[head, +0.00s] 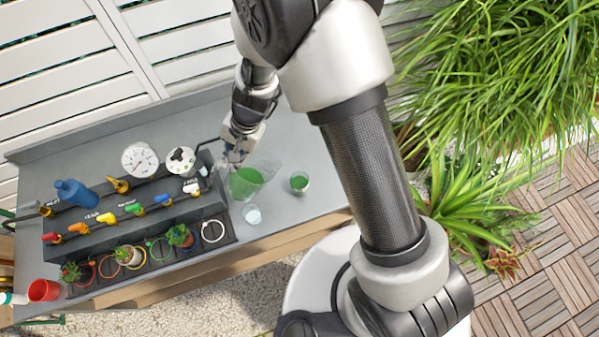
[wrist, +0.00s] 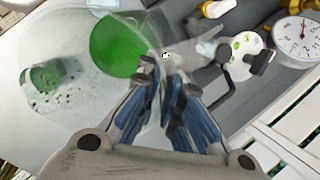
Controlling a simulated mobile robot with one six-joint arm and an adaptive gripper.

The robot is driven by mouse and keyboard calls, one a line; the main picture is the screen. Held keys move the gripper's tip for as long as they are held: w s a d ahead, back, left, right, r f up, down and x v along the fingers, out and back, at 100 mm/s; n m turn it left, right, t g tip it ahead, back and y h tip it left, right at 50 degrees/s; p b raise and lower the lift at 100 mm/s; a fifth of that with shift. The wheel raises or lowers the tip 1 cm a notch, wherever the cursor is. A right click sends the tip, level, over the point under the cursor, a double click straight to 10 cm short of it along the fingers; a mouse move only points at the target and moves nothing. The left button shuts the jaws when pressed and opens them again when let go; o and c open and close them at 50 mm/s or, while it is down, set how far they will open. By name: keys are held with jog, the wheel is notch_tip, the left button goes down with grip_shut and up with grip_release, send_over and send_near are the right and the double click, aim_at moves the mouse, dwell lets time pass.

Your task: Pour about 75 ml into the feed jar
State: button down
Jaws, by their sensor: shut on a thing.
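My gripper (head: 234,158) is shut on a clear jug (head: 245,183) holding green liquid, above the grey bench. The jug also shows in the wrist view (wrist: 120,45), beyond my blue fingers (wrist: 158,75); its exact tilt is hard to judge. A small clear jar (head: 299,183) with green liquid stands upright to the right of the jug, apart from it. The jar also shows at the left of the wrist view (wrist: 43,77), with dark specks around it. No label marks either vessel as the feed jar.
A stepped grey rack (head: 130,225) with coloured taps and small potted plants fills the bench's left side. A red cup (head: 43,290) is at far left. Bench right of the jar is clear.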

jog(key=shift+s+a+r+h+p, duration=0.1)
jog(key=shift+a+h+p, duration=0.45)
jog(key=shift+p, duration=2)
jog(key=h+p, duration=0.1)
jog(key=p, duration=0.5)
jog(key=a+h+p, duration=0.1)
jog(key=p, duration=0.5)
jog(key=shift+a+r, duration=0.2)
jog(key=shift+a, duration=0.05)
jog(key=shift+a+p, duration=0.15)
jog(key=shift+p, duration=0.55)
jog(key=p, duration=0.2)
jog(key=shift+a+h+p, duration=0.25)
jog(key=shift+h+p, duration=0.1)
jog(key=shift+s+a+f+h, duration=0.1)
jog(key=shift+a+f+h, duration=0.15)
jog(key=shift+h, duration=0.05)
jog(key=shift+a+b, duration=0.1)
jog(key=shift+b, duration=0.2)
